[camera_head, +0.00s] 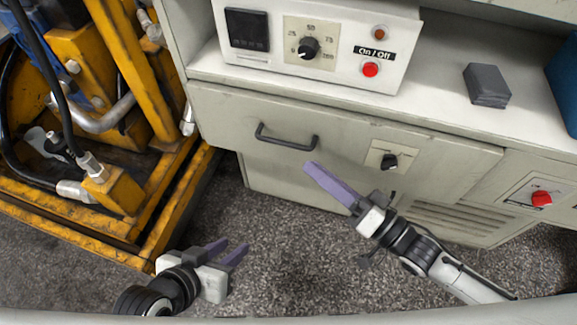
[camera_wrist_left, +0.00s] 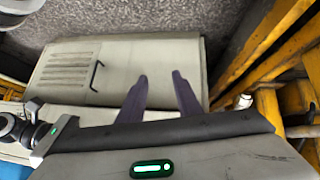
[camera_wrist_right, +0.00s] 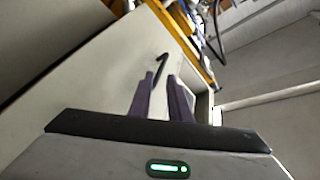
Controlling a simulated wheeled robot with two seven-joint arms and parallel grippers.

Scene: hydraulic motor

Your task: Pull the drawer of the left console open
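The left console's drawer (camera_head: 345,135) is a wide pale panel under the worktop and looks shut. Its dark bar handle (camera_head: 286,137) is near the panel's left end. My right gripper (camera_head: 312,170) is just below and right of the handle, in front of the console. In the right wrist view its two purple fingers (camera_wrist_right: 161,78) are parted, with the handle (camera_wrist_right: 162,58) just past the tips; I see no grip on it. My left gripper (camera_head: 232,250) is low over the floor, well away from the handle. Its fingers (camera_wrist_left: 159,76) are parted and empty.
A control box (camera_head: 345,45) with a dial and red button stands on the worktop, near a dark block (camera_head: 487,85). A black knob (camera_head: 388,161) is on the panel right of the handle. A yellow machine frame (camera_head: 150,210) stands close on the left. Floor in front is clear.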

